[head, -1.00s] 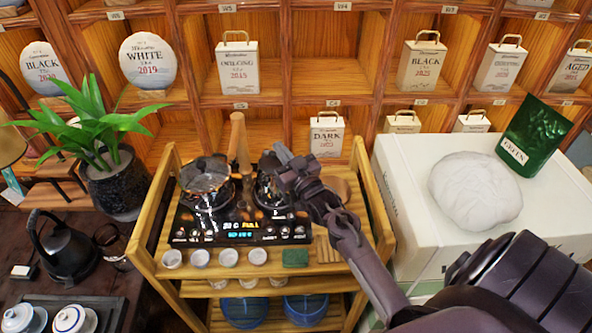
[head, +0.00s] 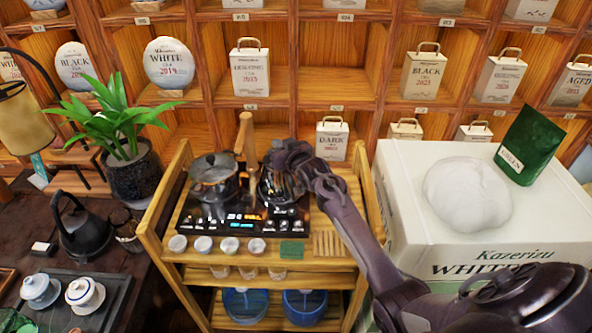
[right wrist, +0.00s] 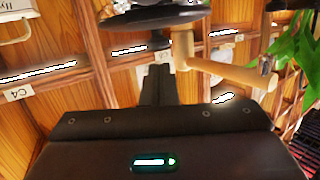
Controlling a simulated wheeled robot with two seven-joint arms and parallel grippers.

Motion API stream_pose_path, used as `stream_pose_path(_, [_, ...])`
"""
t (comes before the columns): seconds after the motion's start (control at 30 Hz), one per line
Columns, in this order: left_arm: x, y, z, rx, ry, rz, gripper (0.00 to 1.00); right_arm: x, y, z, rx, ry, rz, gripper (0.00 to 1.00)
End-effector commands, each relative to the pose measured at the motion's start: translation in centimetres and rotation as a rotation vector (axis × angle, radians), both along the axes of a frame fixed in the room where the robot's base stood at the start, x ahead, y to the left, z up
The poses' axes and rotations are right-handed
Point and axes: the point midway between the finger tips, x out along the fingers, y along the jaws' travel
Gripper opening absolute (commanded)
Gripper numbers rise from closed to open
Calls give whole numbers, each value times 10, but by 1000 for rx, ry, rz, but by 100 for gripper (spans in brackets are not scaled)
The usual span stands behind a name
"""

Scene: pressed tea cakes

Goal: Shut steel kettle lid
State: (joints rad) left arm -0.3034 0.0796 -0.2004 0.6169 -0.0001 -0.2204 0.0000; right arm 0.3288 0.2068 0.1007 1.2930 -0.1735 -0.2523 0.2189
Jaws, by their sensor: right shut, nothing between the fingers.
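The steel kettle (head: 272,190) sits on the right side of the black hob (head: 236,218), largely hidden behind my right gripper. My right gripper (head: 284,162) is shut and empty, over the top of this kettle. In the right wrist view its dark fingers (right wrist: 158,84) point up the picture, toward a dark round disc (right wrist: 150,18) that looks like a lid. I cannot tell the lid's angle, nor whether the fingers touch it. A wooden handle (right wrist: 225,70) shows beside the disc; an upright wooden piece (head: 247,140) stands behind the hob in the head view. My left gripper is out of view.
A glass pot (head: 214,178) stands close on the hob's left side. Several small cups (head: 204,244) and a green cloth (head: 291,250) line the wooden cart's front (head: 250,257). A plant (head: 118,125) is left, a white box (head: 425,240) right, and shelves behind.

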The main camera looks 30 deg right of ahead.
Motion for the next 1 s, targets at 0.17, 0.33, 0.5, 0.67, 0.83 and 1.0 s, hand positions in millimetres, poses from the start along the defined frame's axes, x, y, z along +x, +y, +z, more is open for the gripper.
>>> stream_pose_path(0.17, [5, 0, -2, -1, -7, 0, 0, 3, 0, -1, 0, -1, 0, 0])
stream_pose_path(0.33, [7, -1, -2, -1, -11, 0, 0, 4, 0, -1, 0, -1, 0, 0])
stream_pose_path(0.5, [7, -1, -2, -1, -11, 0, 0, 3, 0, -1, 0, -1, 0, 0])
stream_pose_path(0.67, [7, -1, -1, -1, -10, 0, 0, 4, 0, -1, 0, -1, 0, 0])
stream_pose_path(0.83, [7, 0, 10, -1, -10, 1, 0, 6, -1, 15, 0, -3, 0, 0])
stream_pose_path(1.0, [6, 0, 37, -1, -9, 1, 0, 14, -2, 53, -1, -4, 0, 0])
